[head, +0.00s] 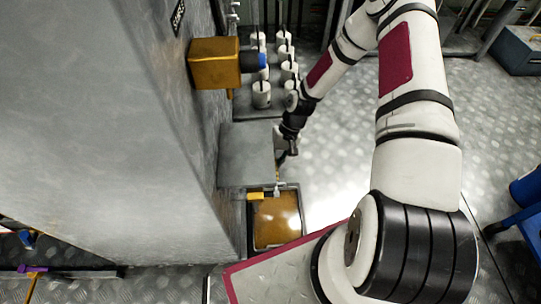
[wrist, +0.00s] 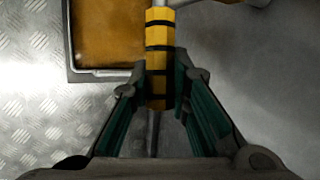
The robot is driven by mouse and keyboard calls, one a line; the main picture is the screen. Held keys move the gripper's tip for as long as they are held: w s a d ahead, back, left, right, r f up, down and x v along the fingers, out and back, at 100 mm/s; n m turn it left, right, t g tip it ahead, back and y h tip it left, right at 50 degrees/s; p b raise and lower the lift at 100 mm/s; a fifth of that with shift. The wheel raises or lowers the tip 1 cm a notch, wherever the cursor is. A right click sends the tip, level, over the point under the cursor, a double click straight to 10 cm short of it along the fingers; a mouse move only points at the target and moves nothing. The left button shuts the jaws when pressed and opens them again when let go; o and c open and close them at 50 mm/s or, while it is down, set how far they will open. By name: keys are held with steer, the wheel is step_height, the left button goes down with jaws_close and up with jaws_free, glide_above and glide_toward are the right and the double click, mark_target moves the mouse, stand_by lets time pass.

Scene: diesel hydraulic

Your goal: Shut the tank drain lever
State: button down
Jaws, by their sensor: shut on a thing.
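The tank drain lever (wrist: 157,38) has a yellow grip with black bands and runs up the middle of the wrist view. My gripper (wrist: 160,82) has its green-lined fingers on both sides of this grip and is shut on it. In the head view my gripper (head: 287,150) is low beside the grey tank, above the drain tray. The lever is small there and partly hidden by my gripper. A yellow fitting (head: 258,195) sticks out from the tank's foot next to the tray.
A tray (head: 251,228) of amber liquid stands on the floor below. An orange-yellow box (head: 214,62) with a blue end juts from the grey tank wall (head: 130,110). Several white cylinders (head: 262,95) stand behind. Blue equipment (head: 527,190) is at the right edge. The plate floor between is open.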

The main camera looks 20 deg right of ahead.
steer(key=shift+d+f, duration=0.1)
steer(key=shift+f, duration=0.2)
steer(key=shift+f+m+g+y+b, duration=0.35)
steer(key=shift+f+g+b, duration=0.45)
steer(key=shift+g, duration=0.4)
steer(key=shift+f, duration=0.1)
steer(key=c, duration=1.5)
jaws_free()
steer(key=shift+o, duration=0.2)
steer(key=shift+w, duration=0.1)
steer(key=v, duration=1.2)
steer(key=shift+d, duration=0.1)
